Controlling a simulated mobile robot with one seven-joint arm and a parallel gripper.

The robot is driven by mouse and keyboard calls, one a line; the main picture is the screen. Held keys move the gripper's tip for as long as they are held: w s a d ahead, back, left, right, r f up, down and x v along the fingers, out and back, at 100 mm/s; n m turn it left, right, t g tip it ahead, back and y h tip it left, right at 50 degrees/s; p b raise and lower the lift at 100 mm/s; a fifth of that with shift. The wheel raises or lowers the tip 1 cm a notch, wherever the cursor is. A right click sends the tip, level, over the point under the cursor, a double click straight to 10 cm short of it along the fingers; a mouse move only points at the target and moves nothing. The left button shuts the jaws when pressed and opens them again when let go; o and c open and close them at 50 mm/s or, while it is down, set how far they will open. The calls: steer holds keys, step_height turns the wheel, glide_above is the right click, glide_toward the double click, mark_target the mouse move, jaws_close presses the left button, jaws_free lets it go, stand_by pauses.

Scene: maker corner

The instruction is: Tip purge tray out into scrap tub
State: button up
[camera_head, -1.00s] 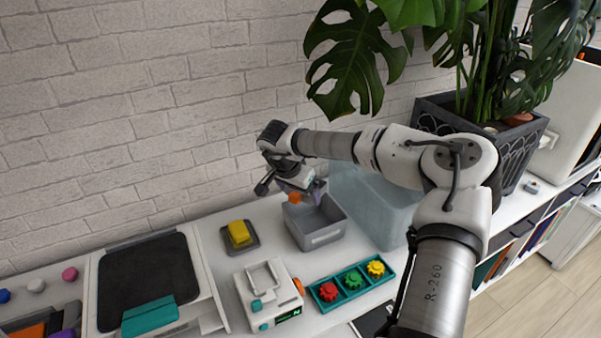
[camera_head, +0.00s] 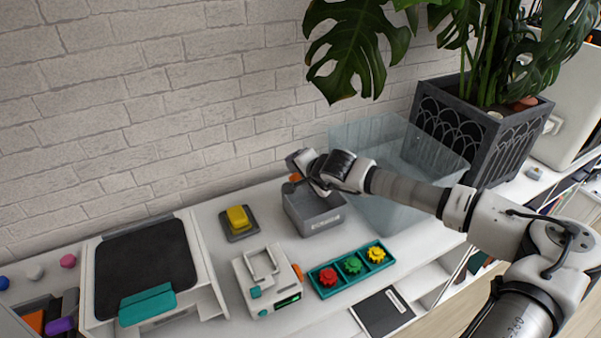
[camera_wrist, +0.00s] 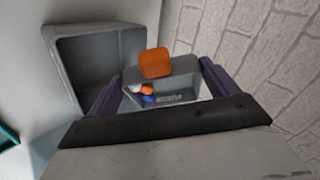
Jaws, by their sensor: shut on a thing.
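My gripper (camera_head: 298,180) is above the back left of the grey scrap tub (camera_head: 322,223) in the head view. In the wrist view its two purple fingers (camera_wrist: 162,85) are shut on the purge tray (camera_wrist: 178,82), a small grey tray with an orange tab (camera_wrist: 155,63). White, orange and blue bits show at the tray's left side. The wider open scrap tub (camera_wrist: 62,40) lies beyond to the left, its visible inside dark and bare. In the head view my gripper and wrist hide most of the tray, and its exact tilt is unclear.
A clear bin (camera_head: 385,205) and a planter (camera_head: 465,140) stand right of the tub. A yellow block (camera_head: 239,218) on a dark base, a white device (camera_head: 262,285) and a teal gear tray (camera_head: 340,285) sit nearby. The brick wall (camera_head: 150,130) is close behind.

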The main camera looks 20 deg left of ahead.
steer(key=shift+d+f+t+y+b, duration=0.35)
steer(key=shift+y+b, duration=0.3)
steer(key=shift+y, duration=0.25)
steer(key=y+b, duration=0.1)
steer(key=d+m+t+y+b, duration=0.1)
steer(key=y+b, duration=0.1)
steer(key=m+y+b, duration=0.1)
steer(key=shift+s+d+f+t+b, duration=0.15)
steer(key=shift+f+t+b, duration=0.1)
steer(key=shift+b, duration=0.15)
steer(key=shift+y+b, duration=0.3)
steer(key=shift+b, duration=0.35)
steer(key=t+y+b, duration=0.1)
steer(key=b, duration=0.4)
steer(key=d+m+t+y+b, duration=0.1)
steer(key=y+b, duration=0.1)
steer(key=b, duration=0.4)
steer(key=shift+s+d+f+m, duration=0.1)
steer(key=shift+f+m, duration=0.2)
steer(key=b, duration=0.1)
steer(key=t+y+b, duration=0.1)
steer(key=b, duration=0.1)
steer(key=shift+d+f+m, duration=0.1)
steer(key=shift+d+m, duration=0.15)
steer(key=shift+m, duration=0.05)
steer(key=shift+d+b, duration=0.15)
steer(key=shift+b, duration=0.5)
steer(key=shift+r, duration=0.2)
